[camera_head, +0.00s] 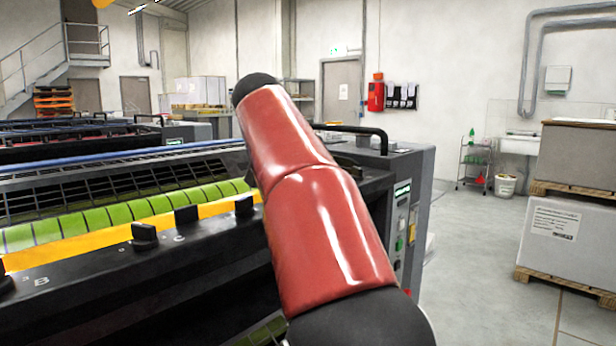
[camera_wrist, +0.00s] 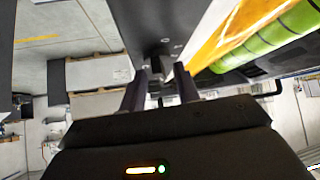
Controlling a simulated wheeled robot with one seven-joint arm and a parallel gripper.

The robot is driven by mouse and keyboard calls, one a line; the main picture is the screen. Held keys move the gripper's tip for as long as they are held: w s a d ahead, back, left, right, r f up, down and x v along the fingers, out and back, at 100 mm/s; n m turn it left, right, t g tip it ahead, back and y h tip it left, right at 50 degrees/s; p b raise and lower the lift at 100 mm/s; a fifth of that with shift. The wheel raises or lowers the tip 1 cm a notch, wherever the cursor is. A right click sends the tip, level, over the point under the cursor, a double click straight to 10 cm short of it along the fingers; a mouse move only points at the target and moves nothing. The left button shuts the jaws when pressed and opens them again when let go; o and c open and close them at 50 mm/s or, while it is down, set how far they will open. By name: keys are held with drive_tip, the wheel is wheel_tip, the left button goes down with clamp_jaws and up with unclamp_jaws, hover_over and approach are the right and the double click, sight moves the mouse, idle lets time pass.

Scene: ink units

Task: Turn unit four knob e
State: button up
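The unit's black knob rail (camera_head: 95,264) runs along the lower left of the head view. Black knobs stand on it: one between the marks B and C (camera_head: 144,236), one near the C mark (camera_head: 187,213), and one farther right (camera_head: 244,205). My red arm hides the rail's far right part, and no E mark is readable. My gripper (camera_wrist: 161,72) shows in the wrist view with its two dark fingers apart. A small dark knob (camera_wrist: 158,66) appears between or just beyond the fingertips. I cannot tell whether they touch it, nor read its letter.
A green striped roller (camera_head: 120,212) and a yellow strip lie behind the rail. A control panel (camera_head: 402,215) and a black handle bar (camera_head: 350,130) are at the unit's right end. Boxes on pallets (camera_head: 556,232) stand at right, with clear floor between.

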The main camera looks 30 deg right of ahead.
drive_tip(key=p+v, duration=0.1)
drive_tip(key=v, duration=0.7)
drive_tip(key=shift+f, duration=0.1)
idle(0.4)
